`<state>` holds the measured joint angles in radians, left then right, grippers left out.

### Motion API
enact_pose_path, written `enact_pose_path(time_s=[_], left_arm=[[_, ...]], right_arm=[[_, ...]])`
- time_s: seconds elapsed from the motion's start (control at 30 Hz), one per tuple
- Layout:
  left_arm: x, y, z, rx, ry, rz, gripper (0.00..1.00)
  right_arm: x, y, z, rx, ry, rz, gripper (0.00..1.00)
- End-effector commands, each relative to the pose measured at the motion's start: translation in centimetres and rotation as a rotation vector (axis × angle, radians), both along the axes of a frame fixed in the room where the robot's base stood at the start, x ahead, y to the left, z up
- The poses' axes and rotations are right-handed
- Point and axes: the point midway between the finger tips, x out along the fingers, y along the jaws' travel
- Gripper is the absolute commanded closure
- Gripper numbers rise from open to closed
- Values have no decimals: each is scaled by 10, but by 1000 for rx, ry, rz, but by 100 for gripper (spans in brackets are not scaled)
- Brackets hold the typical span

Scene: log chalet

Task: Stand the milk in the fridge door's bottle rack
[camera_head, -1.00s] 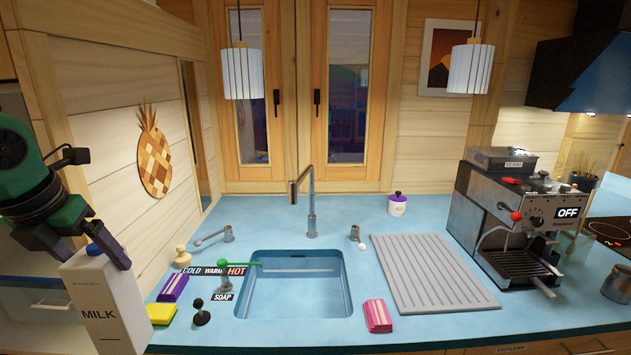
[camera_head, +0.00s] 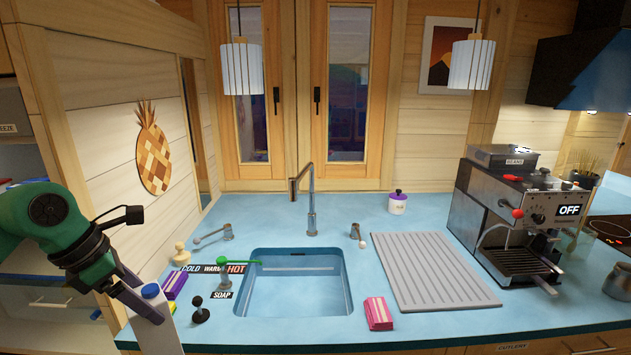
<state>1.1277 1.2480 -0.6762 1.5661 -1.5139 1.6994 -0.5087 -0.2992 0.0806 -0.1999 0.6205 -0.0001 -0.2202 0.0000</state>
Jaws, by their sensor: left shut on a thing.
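The milk carton (camera_head: 161,332) is white with a blue cap and stands upright at the lower left of the head view. My left gripper (camera_head: 150,300) is shut on its upper part and holds it in front of the counter's left end. The carton's lower part is cut off by the bottom of the picture. At the left edge, behind my green left arm, a lit interior with pale shelves (camera_head: 22,165) shows, perhaps the fridge. No bottle rack can be made out. My right gripper is not in view.
The blue counter (camera_head: 400,232) holds a sink (camera_head: 295,285), a ribbed drying mat (camera_head: 435,272) and a coffee machine (camera_head: 515,215). A soap pump (camera_head: 200,312) and a purple packet (camera_head: 175,284) stand close to the carton. A pineapple board (camera_head: 153,150) hangs on the left wall.

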Motion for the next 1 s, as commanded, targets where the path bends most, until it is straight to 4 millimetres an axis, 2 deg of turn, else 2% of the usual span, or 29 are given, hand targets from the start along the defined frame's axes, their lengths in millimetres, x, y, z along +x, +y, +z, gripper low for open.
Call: enact_pose_path(time_s=[0.47,0.8,1.0], left_arm=[[-12,-50,-103,-7,-2,-909,100],[-42,-87,-179,-6,-3,-1621,100],[-64,-105,-218,-6,-3,-1995,100]], right_arm=[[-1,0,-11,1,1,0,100],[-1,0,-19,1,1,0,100],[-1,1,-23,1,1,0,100]])
